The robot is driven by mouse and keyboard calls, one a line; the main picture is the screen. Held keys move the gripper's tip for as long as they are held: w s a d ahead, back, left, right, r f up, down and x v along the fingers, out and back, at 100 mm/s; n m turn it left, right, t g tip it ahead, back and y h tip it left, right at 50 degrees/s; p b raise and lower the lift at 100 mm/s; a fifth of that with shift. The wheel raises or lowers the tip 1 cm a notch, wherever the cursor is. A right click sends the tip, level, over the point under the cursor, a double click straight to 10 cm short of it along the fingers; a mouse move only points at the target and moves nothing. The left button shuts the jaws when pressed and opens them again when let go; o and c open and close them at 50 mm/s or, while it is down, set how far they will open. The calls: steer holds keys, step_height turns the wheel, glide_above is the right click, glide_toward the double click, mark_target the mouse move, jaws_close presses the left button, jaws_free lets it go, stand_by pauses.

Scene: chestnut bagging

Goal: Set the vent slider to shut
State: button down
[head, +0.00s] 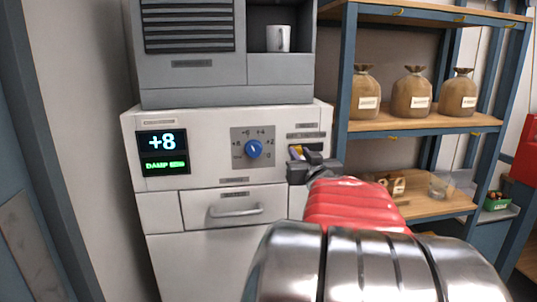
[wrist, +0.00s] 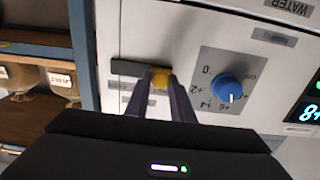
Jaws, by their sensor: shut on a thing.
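The vent slider's yellow knob (wrist: 159,78) sits in a dark horizontal slot (wrist: 128,68) on the white machine panel. In the wrist view, which is upside down, most of the visible slot lies left of the knob, and the knob is near the right end. My gripper (wrist: 161,86) is shut on the knob, one dark finger on each side. In the head view my gripper (head: 299,158) is at the panel's right side and hides most of the slot. A little yellow of the knob (head: 296,150) shows there. The slot's small labels are too blurred to read.
A blue dial (head: 254,149) is just left of my gripper, with a display (head: 162,152) reading +8 and DAMP further left. A drawer handle (head: 236,211) sticks out below. Shelving (head: 346,90) with sacks (head: 411,90) stands close on the right.

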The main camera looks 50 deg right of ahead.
steer(key=shift+w+a, duration=0.15)
steer(key=shift+w, duration=0.05)
steer(key=c, duration=1.6)
jaws_free()
steer(key=shift+o, duration=0.2)
steer(key=shift+s+a, duration=0.1)
